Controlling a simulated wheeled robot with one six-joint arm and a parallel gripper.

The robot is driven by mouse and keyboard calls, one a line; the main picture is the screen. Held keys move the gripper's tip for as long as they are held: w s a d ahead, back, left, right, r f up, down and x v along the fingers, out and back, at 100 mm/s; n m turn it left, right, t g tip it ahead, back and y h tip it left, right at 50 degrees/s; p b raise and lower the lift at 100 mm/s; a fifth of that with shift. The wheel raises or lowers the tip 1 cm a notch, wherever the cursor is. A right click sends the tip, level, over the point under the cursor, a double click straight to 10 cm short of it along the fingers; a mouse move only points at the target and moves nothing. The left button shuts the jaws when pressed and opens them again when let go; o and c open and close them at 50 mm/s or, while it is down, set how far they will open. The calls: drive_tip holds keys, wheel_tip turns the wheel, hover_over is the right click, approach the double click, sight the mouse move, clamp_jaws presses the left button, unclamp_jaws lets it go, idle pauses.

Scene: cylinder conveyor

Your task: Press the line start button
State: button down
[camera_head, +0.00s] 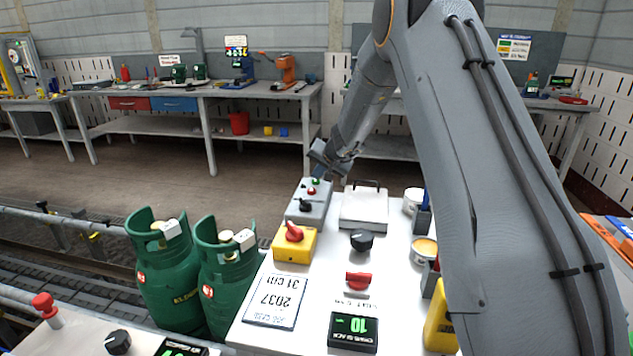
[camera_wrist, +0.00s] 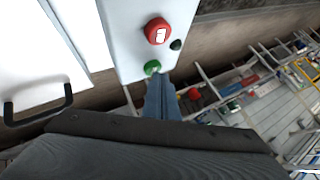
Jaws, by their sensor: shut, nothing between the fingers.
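A grey control box (camera_head: 308,208) stands at the far end of the white bench top. It carries a green button (camera_head: 316,181), a red button (camera_head: 311,190) and a black lever knob (camera_head: 294,206). In the wrist view the green button (camera_wrist: 152,67) sits at the box's edge, with the larger red button (camera_wrist: 157,31) beyond it. My gripper (camera_wrist: 160,80) is shut and empty, its tips right beside the green button. I cannot tell whether they touch it. In the head view my gripper (camera_head: 318,172) is just above the box's far end.
A grey case with a handle (camera_head: 364,208) stands right of the control box. Green gas cylinders (camera_head: 226,268) stand on the left.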

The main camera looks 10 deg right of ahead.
sight(318, 182)
drive_tip(key=shift+f+b, duration=0.15)
drive_tip(key=shift+b, duration=0.15)
idle(0.6)
drive_tip(key=shift+r+p, duration=0.8)
drive_tip(key=shift+r, duration=0.1)
wheel_tip(318, 182, up, 5)
drive_tip(key=p, duration=0.5)
